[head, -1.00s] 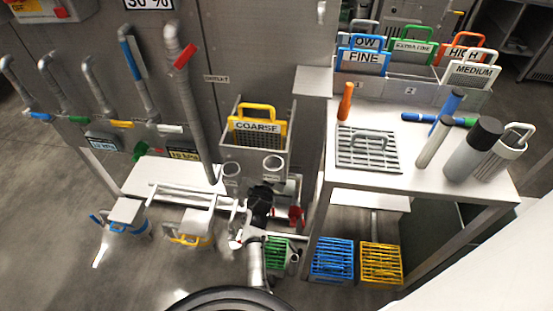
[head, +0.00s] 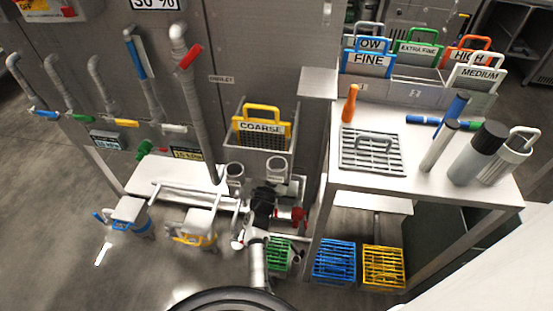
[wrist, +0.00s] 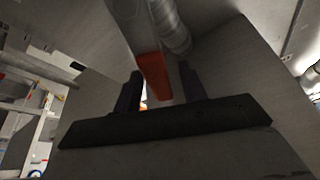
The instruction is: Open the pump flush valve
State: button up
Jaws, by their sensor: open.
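In the wrist view a flat orange-red valve lever (wrist: 153,76) lies in the gap between the two dark fingers of my gripper (wrist: 159,78). I cannot tell whether they touch it. A grey pipe runs behind it. My gripper is open. In the head view my dark wrist and gripper (head: 264,197) are low at the pump pipework, below the COARSE basket. A red handle (head: 299,214) is just to their right. Another red lever (head: 191,56) is on the tall pipe higher up. I cannot tell for certain which red handle the wrist view shows.
The steel table (head: 388,189) with a grate, bottles and labelled baskets stands to the right. A yellow-handled COARSE basket (head: 263,127) hangs above the pipework. Green, blue and yellow crates (head: 333,261) are low beside the table. Pipes with coloured levers line the left wall.

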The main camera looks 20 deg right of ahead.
jog(key=b+v, duration=0.2)
jog(key=v, duration=1.1)
jog(key=shift+s+a+b, duration=0.25)
jog(key=shift+s+b, duration=0.1)
jog(key=shift+b, duration=0.05)
jog(key=shift+f, duration=0.1)
jog(key=shift+c, duration=0.3)
